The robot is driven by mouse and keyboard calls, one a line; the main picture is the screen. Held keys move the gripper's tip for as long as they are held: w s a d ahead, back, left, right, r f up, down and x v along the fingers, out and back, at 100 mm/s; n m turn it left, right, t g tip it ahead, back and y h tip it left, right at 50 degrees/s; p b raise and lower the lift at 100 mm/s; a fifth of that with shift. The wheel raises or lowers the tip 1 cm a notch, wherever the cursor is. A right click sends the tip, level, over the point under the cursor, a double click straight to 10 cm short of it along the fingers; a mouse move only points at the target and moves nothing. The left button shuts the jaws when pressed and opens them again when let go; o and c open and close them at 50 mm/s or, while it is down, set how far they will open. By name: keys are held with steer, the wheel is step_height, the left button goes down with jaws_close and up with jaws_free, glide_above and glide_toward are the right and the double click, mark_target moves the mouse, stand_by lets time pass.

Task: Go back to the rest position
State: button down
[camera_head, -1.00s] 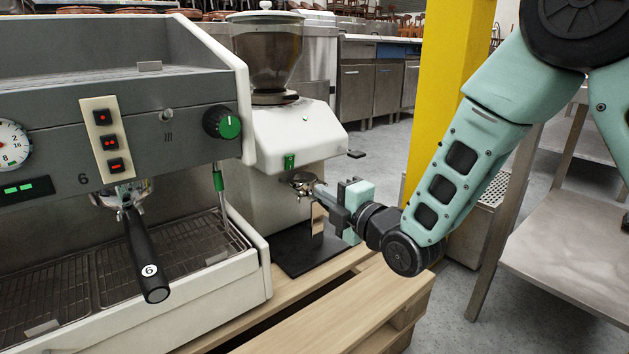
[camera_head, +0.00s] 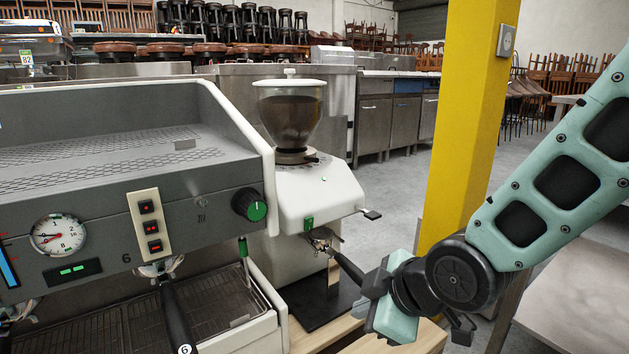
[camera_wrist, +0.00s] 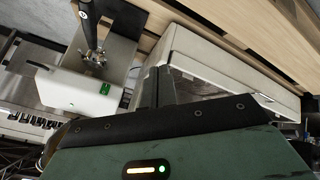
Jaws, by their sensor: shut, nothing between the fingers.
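My gripper (camera_head: 373,290) is at the lower right of the head view, in front of the grinder. Its fingers are shut with nothing between them; they also show in the wrist view (camera_wrist: 158,87). A portafilter with a dark handle (camera_head: 349,268) sits under the white coffee grinder (camera_head: 318,191). In the head view its handle end overlaps my gripper; in the wrist view the portafilter (camera_wrist: 92,40) stands clear of the fingers.
The espresso machine (camera_head: 105,180) fills the left, with another portafilter (camera_head: 176,318) in it. A yellow pillar (camera_head: 466,130) stands behind my arm. A steel table (camera_head: 585,310) is at the lower right. Wooden slats lie below the grinder.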

steer(key=s+d+r+m+g+h+p, duration=0.2)
steer(key=s+d+r+m+g+p, duration=0.15)
steer(key=s, duration=0.55)
steer(key=s+d+r+m+g+h+p, duration=0.25)
steer(key=s+r+m, duration=0.2)
steer(key=s, duration=0.45)
step_height(320, 180, up, 37)
steer(key=p, duration=3.6)
steer(key=shift+d+r+n+p, duration=0.15)
steer(key=shift+n+p, duration=0.2)
steer(key=shift+n, duration=0.05)
